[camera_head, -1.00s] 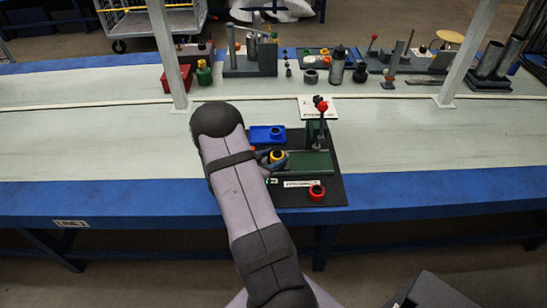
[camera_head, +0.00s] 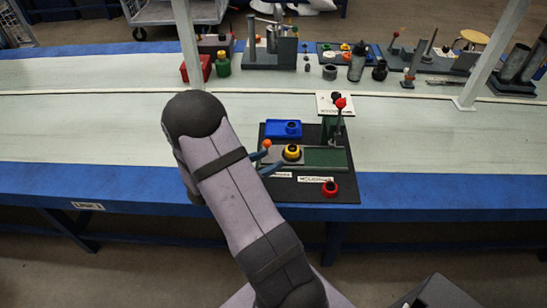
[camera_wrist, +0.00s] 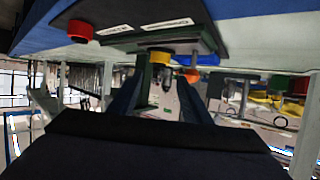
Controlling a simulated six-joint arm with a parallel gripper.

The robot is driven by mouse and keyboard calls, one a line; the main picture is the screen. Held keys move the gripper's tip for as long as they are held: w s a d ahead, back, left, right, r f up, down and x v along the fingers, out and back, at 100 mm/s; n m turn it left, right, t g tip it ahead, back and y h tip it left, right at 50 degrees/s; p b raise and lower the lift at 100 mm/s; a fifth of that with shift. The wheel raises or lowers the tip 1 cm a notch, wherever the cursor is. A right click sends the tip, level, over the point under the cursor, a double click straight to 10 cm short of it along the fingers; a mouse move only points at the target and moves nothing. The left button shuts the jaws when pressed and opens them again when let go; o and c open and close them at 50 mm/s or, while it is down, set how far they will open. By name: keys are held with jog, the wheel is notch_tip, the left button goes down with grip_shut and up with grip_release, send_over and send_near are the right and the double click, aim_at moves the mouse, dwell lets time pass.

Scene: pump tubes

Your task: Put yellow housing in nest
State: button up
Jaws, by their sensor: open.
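The yellow housing (camera_head: 292,153), a ring with a dark centre, sits upright on a grey fixture at the left end of the green rail (camera_head: 326,158). I cannot tell whether it is fully seated in the nest, whose inside it hides. My gripper (camera_head: 272,165) is open, with its blue fingers just left of the housing and apparently clear of it. In the wrist view the housing (camera_wrist: 160,57) shows beyond and between the two spread fingers (camera_wrist: 158,98).
The black board also carries a blue tray (camera_head: 283,130), a red ring (camera_head: 330,188), white labels and a red-knobbed lever (camera_head: 341,104). An orange knob (camera_head: 267,143) stands close to my fingers. Several parts line the table's back; its left side is clear.

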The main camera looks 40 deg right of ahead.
jog(key=shift+a, duration=0.2)
jog(key=w+a+n+t+y, duration=0.3)
jog(key=w+a+t+y, duration=0.15)
jog(key=w+a, duration=0.3)
jog(key=a+r+n+t+y, duration=0.15)
jog(key=a+n+y, duration=0.5)
jog(key=a, duration=0.65)
jog(key=s+a+r+n+g+y, duration=0.1)
jog(key=s+a+n+g+y, duration=0.3)
jog(key=s+a, duration=0.5)
jog(key=s+d+r+n+g+h, duration=0.1)
jog(key=s+d+n+g, duration=0.2)
jog(key=s, duration=0.8)
jog(key=shift+s, duration=0.4)
